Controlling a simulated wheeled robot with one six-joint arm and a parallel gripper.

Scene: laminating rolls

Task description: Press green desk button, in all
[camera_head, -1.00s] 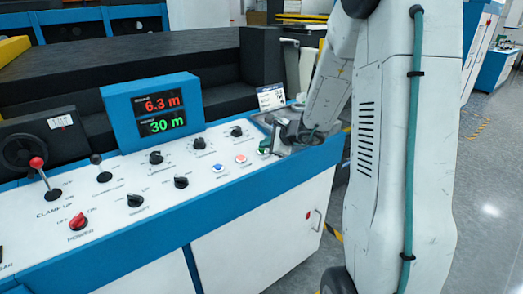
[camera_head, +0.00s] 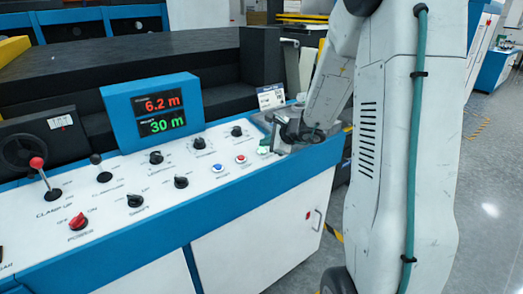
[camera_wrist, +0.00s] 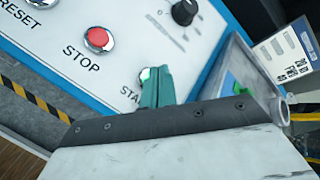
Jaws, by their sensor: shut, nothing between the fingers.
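The green button (camera_head: 263,151) sits at the right end of the white control desk, right of the red button, in the head view. In the wrist view a small part of the START button (camera_wrist: 145,73) shows beside my teal fingers, which hide most of it. My gripper (camera_wrist: 158,74) is shut and empty, with its fingertips at that button. I cannot tell whether they touch it or hover just above. In the head view my wrist (camera_head: 292,130) is over the desk's right end.
The red STOP button (camera_wrist: 98,39) and blue RESET button (camera_head: 217,168) lie left of the green one. Black knobs (camera_head: 181,182) and a red-topped lever (camera_head: 37,163) stand on the desk. A blue display (camera_head: 152,112) reads 6.2 m and 30 m. A grey tray-like part (camera_wrist: 237,72) is close to my gripper.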

